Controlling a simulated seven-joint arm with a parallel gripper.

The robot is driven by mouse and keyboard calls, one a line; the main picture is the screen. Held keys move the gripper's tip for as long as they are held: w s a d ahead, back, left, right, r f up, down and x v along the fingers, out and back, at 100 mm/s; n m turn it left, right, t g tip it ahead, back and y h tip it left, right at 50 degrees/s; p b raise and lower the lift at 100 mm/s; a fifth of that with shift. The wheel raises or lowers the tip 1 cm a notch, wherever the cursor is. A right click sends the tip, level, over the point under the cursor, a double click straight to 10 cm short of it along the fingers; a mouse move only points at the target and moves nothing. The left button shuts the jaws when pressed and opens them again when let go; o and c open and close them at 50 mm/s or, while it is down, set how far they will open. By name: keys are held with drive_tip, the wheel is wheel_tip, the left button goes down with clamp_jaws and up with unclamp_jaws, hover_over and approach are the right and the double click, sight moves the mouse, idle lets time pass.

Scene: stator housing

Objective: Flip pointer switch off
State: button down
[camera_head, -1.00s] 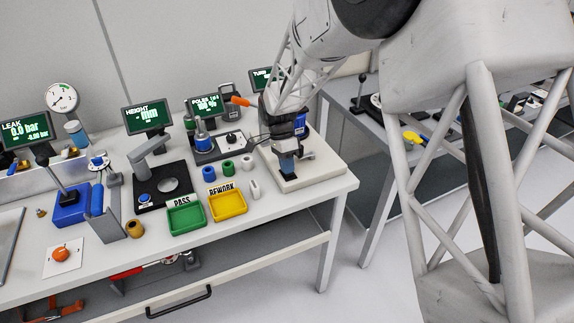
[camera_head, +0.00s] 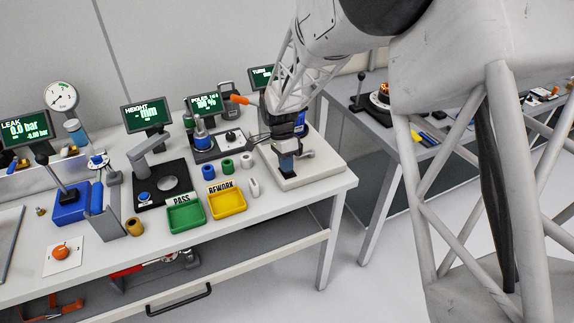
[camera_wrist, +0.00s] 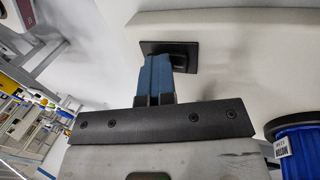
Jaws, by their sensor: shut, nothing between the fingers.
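My gripper (camera_head: 286,165) is at the right end of the bench, low over a pale base plate (camera_head: 318,173). In the wrist view its blue fingers (camera_wrist: 158,62) are shut together and empty. Their tips overlap a black square plate with a raised black block (camera_wrist: 182,47), which looks like the pointer switch. The block shows just right of the fingertips. I cannot tell whether they touch, and the fingers hide part of the plate, so the pointer's direction is unclear. In the head view my gripper hides the switch.
A blue cylindrical part (camera_wrist: 300,150) stands close at the right of the wrist view. A silver fixture (camera_head: 308,154) sits beside my gripper. Yellow (camera_head: 227,206) and green (camera_head: 186,217) trays and small parts lie to the left. A second table (camera_head: 375,130) stands at the right.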

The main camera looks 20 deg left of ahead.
drive_tip(key=shift+w+a+f, duration=0.3)
drive_tip(key=shift+a+f, duration=0.05)
drive_tip(key=shift+f, duration=0.2)
drive_tip(key=shift+v, duration=0.8)
drive_tip(key=w+v, duration=0.1)
drive_tip(key=v, duration=1.2)
drive_tip(key=shift+a, duration=0.45)
drive_tip(key=shift+d, duration=0.1)
